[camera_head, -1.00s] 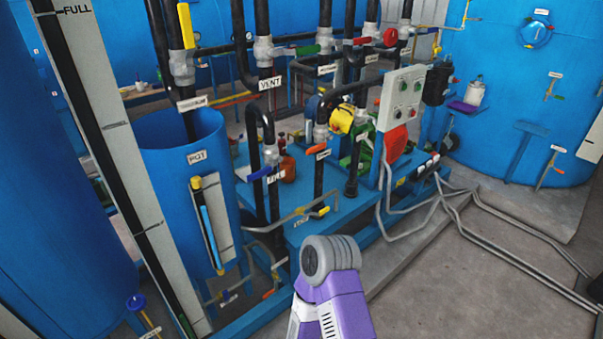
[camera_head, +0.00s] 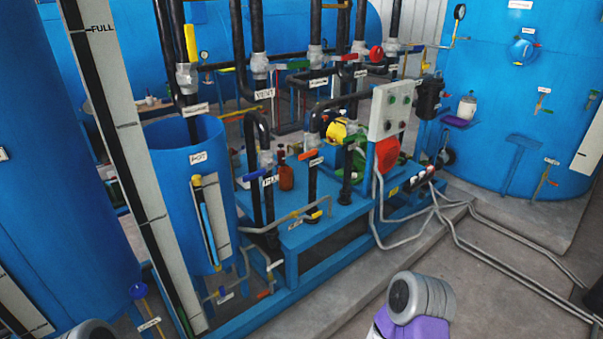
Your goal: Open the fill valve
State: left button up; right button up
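A valve with a blue lever handle (camera_head: 254,174) sits on a black vertical pipe at the front of the blue skid. A small white label (camera_head: 270,181) hangs just right of and below it; its text is blurred but looks like "FILL". The blue handle points out to the left, slightly downward. Neither gripper shows. Nothing of mine touches the valve.
A blue open-topped pot (camera_head: 165,200) stands left of the valve. An orange-handled valve (camera_head: 308,161) and a grey control panel (camera_head: 393,112) are to the right. A yellow-handled pipe (camera_head: 300,216) juts out in front. Grey conduits (camera_head: 500,255) cross the floor; bare floor lies at lower right.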

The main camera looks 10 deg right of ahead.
aim_at(259, 173)
jog(key=z, duration=0.1)
jog(key=i, duration=0.5)
jog(key=u, duration=0.55)
jog(key=k, duration=1.35)
jog(key=z, duration=0.15)
jog(key=i, duration=0.75)
jog(key=z, duration=0.6)
jog(key=i, duration=0.85)
jog(key=u, duration=0.35)
